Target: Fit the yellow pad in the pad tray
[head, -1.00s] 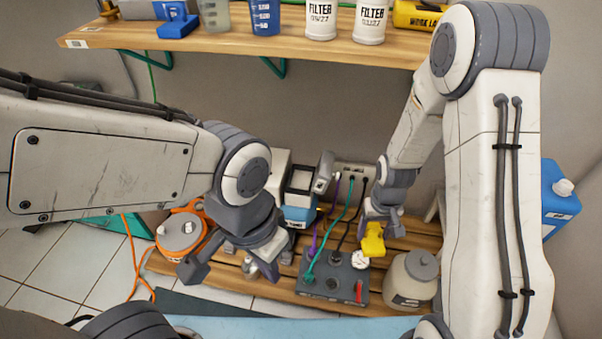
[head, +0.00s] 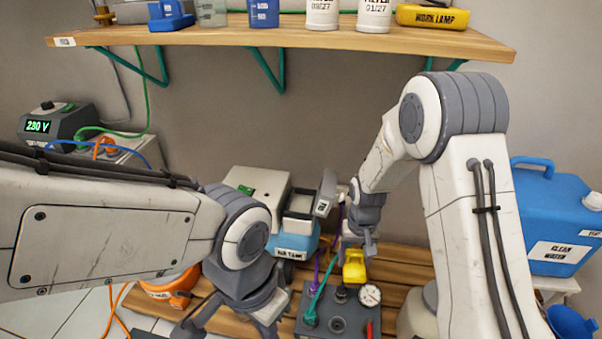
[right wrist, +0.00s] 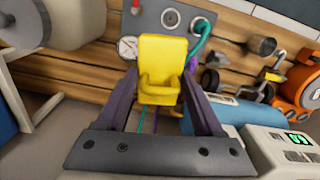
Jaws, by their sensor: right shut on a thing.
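The yellow pad (head: 355,266) is a small chair-shaped block. My right gripper (head: 358,247) is shut on it, and the pad hangs above the rear of the grey control box in the head view. In the right wrist view the pad (right wrist: 162,65) sits upright between the two dark fingers of the right gripper (right wrist: 160,90). My left gripper (head: 240,318) is low in the head view, its fingers spread apart with nothing seen held; its tips are partly cut off. I cannot pick out the pad tray in either view.
The grey control box (head: 349,325) with a gauge (head: 369,295) and hoses stands on the wooden slats. A blue-and-white air tank unit (head: 290,241) stands left of the pad. A wooden shelf (head: 280,42) crosses above.

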